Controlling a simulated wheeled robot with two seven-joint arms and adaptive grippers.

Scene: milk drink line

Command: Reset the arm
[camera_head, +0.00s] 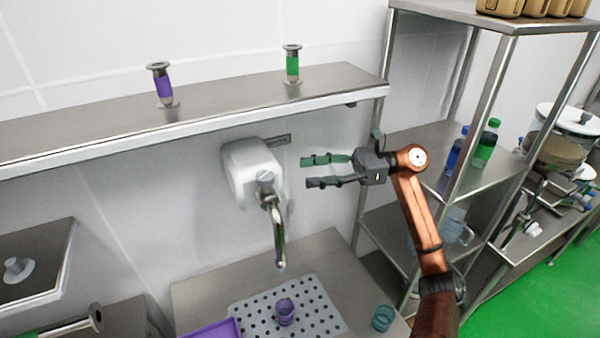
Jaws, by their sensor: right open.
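My right gripper (316,172) is open and empty. It is raised in the air with its fingers pointing left, to the right of the white wall dispenser (248,172). My right arm (420,210) is orange and black and comes up from the lower right. The dispenser's metal spout (278,235) hangs down over the counter. A purple cup (285,311) stands on the perforated drip tray (318,297) below the spout, apart from the gripper. My left gripper is not in view.
A steel wall shelf (230,95) holds a purple-banded container (162,85) and a green-banded one (292,64). A teal cup (383,318) and a purple tray (213,329) are on the counter (205,292). A steel rack (425,150) with bottles (486,142) stands right, behind my arm.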

